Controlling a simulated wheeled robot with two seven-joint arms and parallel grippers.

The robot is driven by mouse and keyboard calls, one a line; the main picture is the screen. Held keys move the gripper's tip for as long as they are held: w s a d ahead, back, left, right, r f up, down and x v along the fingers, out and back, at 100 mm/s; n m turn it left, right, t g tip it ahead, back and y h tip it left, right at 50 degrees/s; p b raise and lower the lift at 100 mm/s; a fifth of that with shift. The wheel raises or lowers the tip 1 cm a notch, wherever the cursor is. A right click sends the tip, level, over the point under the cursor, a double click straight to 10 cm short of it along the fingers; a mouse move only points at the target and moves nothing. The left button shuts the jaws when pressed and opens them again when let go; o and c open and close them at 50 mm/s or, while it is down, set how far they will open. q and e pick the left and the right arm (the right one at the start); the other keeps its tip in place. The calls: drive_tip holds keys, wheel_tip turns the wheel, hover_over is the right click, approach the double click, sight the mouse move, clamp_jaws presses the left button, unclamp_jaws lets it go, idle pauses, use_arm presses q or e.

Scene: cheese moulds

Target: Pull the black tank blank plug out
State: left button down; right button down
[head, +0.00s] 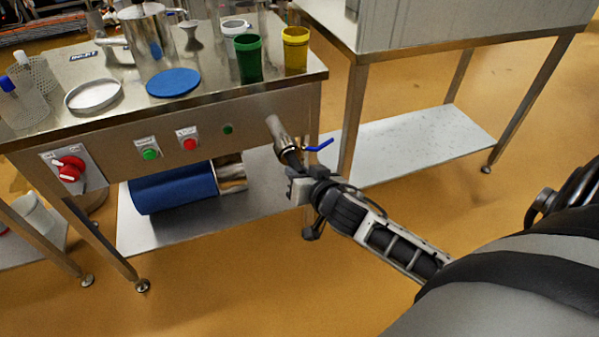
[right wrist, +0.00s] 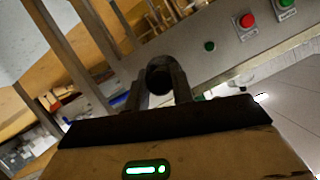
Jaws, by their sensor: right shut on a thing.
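A steel outlet pipe (head: 279,134) with a blue-handled valve (head: 319,145) sticks out of the front panel at the tank table's right end. My right gripper (head: 291,165) is at the pipe's open end and is shut on the black tank blank plug. In the right wrist view the plug (right wrist: 160,79) shows as a dark round end between the two fingers of my right gripper (right wrist: 158,85). The fingers hide most of the plug, and I cannot tell how far it sits in the pipe. My left gripper is not in view.
The steel table (head: 110,120) carries a green cup (head: 248,60), a yellow cup (head: 295,50), a blue disc (head: 173,82) and a pot (head: 148,38). A blue cylinder (head: 172,188) lies on its lower shelf. A second steel table (head: 440,38) stands at right. Floor in front is clear.

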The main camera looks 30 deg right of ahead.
drive_tip(key=shift+s+a+p, duration=0.2)
drive_tip(key=shift+s+a, duration=0.05)
drive_tip(key=shift+s, duration=0.7)
drive_tip(key=shift+s+a+p, duration=0.2)
drive_tip(key=shift+s+p, duration=0.05)
drive_tip(key=shift+s, duration=0.65)
drive_tip(key=shift+s+a+p, duration=0.2)
drive_tip(key=shift+s+a, duration=0.05)
drive_tip(key=shift+s, duration=0.7)
